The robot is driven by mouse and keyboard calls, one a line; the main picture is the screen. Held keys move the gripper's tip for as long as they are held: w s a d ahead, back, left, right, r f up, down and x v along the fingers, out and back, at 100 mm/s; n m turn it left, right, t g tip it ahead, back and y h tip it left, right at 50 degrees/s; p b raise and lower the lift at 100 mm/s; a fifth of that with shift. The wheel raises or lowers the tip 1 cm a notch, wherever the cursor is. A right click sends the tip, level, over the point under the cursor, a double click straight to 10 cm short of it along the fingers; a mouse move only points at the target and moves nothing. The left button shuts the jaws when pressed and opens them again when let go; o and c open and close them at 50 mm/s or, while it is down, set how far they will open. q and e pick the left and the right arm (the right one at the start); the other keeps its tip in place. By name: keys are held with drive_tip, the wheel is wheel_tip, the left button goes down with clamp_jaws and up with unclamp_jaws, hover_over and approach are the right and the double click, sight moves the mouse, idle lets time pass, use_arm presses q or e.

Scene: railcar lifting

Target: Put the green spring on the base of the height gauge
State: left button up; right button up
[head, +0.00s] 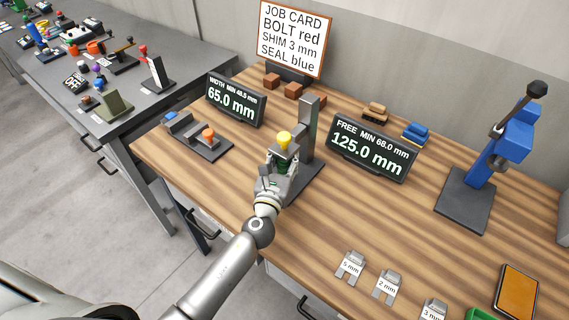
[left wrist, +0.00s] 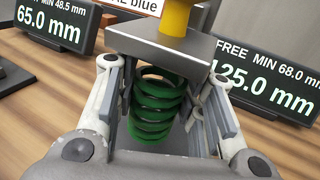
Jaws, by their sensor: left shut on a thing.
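The green spring (left wrist: 157,108) stands roughly upright between the fingers of my left gripper (head: 279,168), which is shut on it. In the left wrist view the spring is under the grey block (left wrist: 160,48) of the height gauge, below its yellow knob (left wrist: 176,14). In the head view the height gauge shows a grey post (head: 309,128), the yellow knob (head: 284,138) and a dark base (head: 309,178). My gripper hides much of the base and spring. I cannot tell whether the spring touches the base. My right gripper is not in view.
The gauge's display (head: 368,150) reads 125.0 mm and stands to its right. A width gauge (head: 197,136) and its 65.0 mm display (head: 236,100) are left. A blue press (head: 512,140) stands right; shims (head: 388,287) lie near the front edge.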

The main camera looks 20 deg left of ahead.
sight(282, 172)
use_arm(q)
wheel_tip(282, 172, down, 3)
drive_tip(key=shift+f+b, duration=0.2)
drive_tip(key=shift+b, duration=0.75)
drive_tip(key=shift+f, duration=0.2)
drive_tip(key=o, duration=1.2)
drive_tip(key=shift+r, duration=0.1)
drive_tip(key=shift+s+r, duration=0.1)
drive_tip(key=shift+s, duration=0.05)
drive_tip(key=s, duration=0.3)
drive_tip(key=s+b, duration=0.1)
drive_tip(key=s, duration=0.3)
drive_tip(key=s+b, duration=0.1)
drive_tip(key=s, duration=0.2)
drive_tip(key=shift+s+d, duration=0.25)
drive_tip(key=shift+s, duration=0.7)
